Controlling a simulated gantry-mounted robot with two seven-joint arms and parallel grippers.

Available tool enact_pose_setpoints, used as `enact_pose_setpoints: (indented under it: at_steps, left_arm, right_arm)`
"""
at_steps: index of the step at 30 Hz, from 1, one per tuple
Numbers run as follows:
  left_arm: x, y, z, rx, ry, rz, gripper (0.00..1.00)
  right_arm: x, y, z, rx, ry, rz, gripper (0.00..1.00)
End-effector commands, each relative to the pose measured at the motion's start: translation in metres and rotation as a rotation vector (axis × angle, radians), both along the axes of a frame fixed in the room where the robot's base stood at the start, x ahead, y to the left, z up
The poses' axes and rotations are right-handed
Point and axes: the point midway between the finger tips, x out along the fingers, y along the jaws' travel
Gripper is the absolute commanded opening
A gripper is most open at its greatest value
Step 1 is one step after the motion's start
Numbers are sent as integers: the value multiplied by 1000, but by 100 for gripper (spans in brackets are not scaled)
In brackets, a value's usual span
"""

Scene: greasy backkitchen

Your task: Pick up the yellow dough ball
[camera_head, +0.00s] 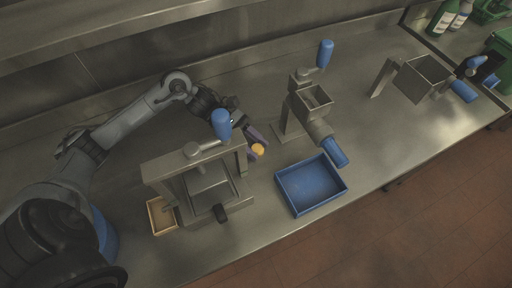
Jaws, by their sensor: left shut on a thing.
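The yellow dough ball (258,149) is a small orange-yellow ball near the middle of the head view. My left gripper (256,142) reaches in from the left, behind a metal press, and is shut on the dough ball. Part of the gripper is hidden by the press's blue-handled crank. I cannot tell how high the ball is above the counter. My right gripper is not in view.
The metal press (208,190) with a blue handle (221,124) stands close in front of my left arm. A wooden tray (161,216) is at its left. A blue tray (311,185) lies right of the ball. A grinder (308,104) stands behind the tray.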

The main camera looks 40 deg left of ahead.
Motion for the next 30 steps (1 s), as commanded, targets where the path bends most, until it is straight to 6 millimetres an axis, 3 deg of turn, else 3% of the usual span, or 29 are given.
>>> enact_pose_setpoints:
  at_steps: [5, 21, 30]
  left_arm:
    - [0, 0, 10, 0, -1, 1, 14]
    - [0, 0, 91, 1, -3, 0, 14]
    - [0, 0, 101, 0, 0, 0, 14]
  right_arm:
    - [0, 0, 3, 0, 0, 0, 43]
    - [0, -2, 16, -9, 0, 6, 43]
    - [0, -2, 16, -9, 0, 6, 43]
